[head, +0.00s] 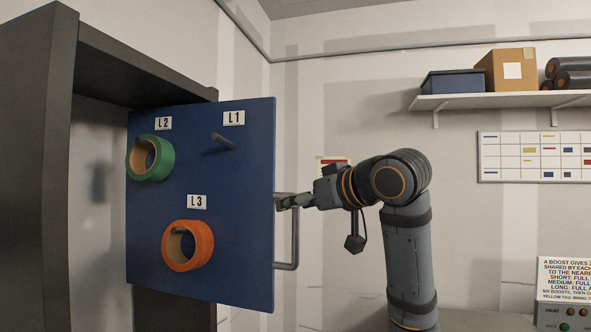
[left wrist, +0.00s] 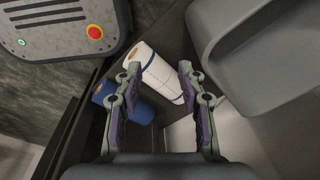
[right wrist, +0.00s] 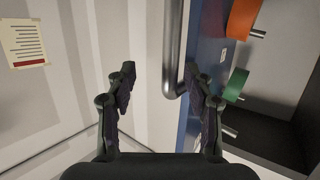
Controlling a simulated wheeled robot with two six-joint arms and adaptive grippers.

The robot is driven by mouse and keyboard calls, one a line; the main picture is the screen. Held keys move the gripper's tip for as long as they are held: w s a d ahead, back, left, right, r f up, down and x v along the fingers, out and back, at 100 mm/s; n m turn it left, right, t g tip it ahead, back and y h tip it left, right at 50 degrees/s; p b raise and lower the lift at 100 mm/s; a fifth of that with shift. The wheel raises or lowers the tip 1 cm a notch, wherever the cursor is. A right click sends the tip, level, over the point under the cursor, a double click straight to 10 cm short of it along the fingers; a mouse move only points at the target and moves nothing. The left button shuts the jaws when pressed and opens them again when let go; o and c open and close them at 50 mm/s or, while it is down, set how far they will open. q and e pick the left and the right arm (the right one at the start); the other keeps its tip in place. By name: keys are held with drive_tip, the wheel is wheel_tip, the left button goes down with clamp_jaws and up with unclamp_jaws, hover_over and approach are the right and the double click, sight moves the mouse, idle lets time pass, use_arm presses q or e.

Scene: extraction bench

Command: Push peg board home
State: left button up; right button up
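The blue peg board (head: 240,235) stands out from a dark cabinet (head: 45,200) in the head view. Its L2 peg holds a green ring (head: 135,160) and its L3 peg (head: 180,231) an orange ring (head: 203,245). The L1 peg (head: 224,141) is bare. A grey bar handle (head: 295,240) is on the board's right edge. My right gripper (head: 284,203) is at the handle. In the right wrist view my right gripper (right wrist: 159,70) is open, with the handle (right wrist: 171,45) showing between its fingers, nearer the right one. My left gripper (left wrist: 161,68) is open and empty, seen only in its wrist view.
A wall shelf (head: 500,100) with a blue box (head: 460,82), a cardboard box (head: 508,70) and dark rolls is at upper right. Below my left gripper, a white roll (left wrist: 158,75) and a blue roll (left wrist: 125,105) lie by a grey bin (left wrist: 265,60).

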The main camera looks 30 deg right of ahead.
drive_tip(key=r+t, duration=0.1)
drive_tip(key=r, duration=0.1)
drive_tip(key=r+t, duration=0.1)
drive_tip(key=r, duration=0.4)
drive_tip(key=shift+s+a+r+t+y, duration=0.15)
drive_tip(key=shift+a+r+t+y, duration=0.05)
drive_tip(key=shift+a+t+y, duration=0.2)
wheel_tip(320, 180, down, 6)
drive_tip(key=d+f+g+h, duration=0.1)
drive_tip(key=d+g, duration=0.1)
drive_tip(key=g, duration=0.1)
use_arm(q)
drive_tip(key=shift+s+d+f+b, duration=0.1)
drive_tip(key=shift+f+b, duration=0.35)
drive_tip(key=shift+b, duration=0.15)
drive_tip(key=shift+s+d+f+b, duration=0.1)
drive_tip(key=shift+f+b, duration=0.35)
drive_tip(key=shift+b, duration=0.15)
use_arm(e)
drive_tip(key=s+d, duration=0.1)
drive_tip(key=s, duration=1.2)
drive_tip(key=shift+s, duration=0.25)
use_arm(q)
drive_tip(key=shift+a, duration=0.1)
